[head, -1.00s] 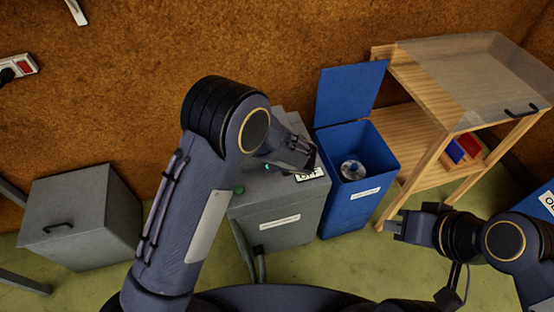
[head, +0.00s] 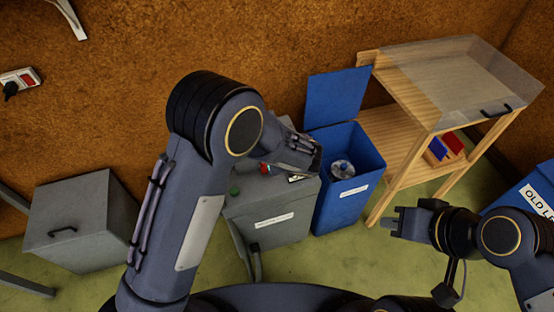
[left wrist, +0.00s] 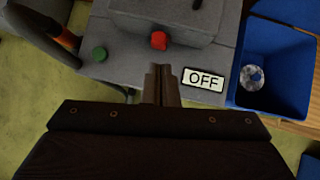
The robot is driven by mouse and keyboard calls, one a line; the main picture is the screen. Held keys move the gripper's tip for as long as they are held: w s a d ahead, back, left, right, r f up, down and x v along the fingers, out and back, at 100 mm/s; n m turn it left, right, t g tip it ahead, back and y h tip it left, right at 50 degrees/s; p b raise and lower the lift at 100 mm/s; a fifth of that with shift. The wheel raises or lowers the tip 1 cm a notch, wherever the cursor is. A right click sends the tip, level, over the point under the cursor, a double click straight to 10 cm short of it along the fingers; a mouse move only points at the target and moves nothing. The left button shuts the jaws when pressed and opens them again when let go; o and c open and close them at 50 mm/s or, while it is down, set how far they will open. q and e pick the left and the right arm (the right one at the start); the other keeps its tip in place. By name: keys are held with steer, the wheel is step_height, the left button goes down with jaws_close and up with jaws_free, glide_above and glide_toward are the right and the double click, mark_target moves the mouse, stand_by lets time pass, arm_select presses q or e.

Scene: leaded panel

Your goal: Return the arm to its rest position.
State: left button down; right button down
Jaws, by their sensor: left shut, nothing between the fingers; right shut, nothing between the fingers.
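My left arm (head: 200,190) comes in from the left and bends at the elbow, with its forearm over a grey machine (head: 270,222). In the left wrist view my left gripper (left wrist: 161,84) is shut and empty, over the machine's front edge, beside a white OFF plate (left wrist: 204,79). A red button (left wrist: 158,40) and a green button (left wrist: 99,54) are on the machine. In the head view the left fingertips are hard to make out. My right gripper (head: 396,223) is shut and empty, at the right in front of the wooden shelf.
A blue bin (head: 345,205) with a raised lid stands right of the machine, a clear round thing (head: 342,169) inside. A wooden shelf (head: 395,190) stands beyond it. A grey cabinet (head: 80,225) is at left. A blue container (head: 535,195) is at far right.

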stand_by(0.4)
arm_select(q)
steer(key=s+a+r+n+g+h, duration=0.1)
steer(key=s+a+r+n+g, duration=0.1)
steer(key=s+a+r+n, duration=0.35)
steer(key=s+a+r+n+g+h, duration=0.1)
steer(key=s+a+r+n, duration=0.2)
steer(key=a+r+n, duration=0.55)
steer(key=s+a+r+n+t+h, duration=0.1)
steer(key=s+a+r+n+h, duration=0.1)
steer(key=s+n, duration=0.7)
steer(key=s+a+r+n+t+h, duration=0.1)
steer(key=s+a+r+n+h, duration=0.2)
steer(key=s+n, duration=0.6)
steer(key=shift+s+a+r, duration=0.15)
steer(key=shift+s+a, duration=0.55)
steer(key=shift+a, duration=0.05)
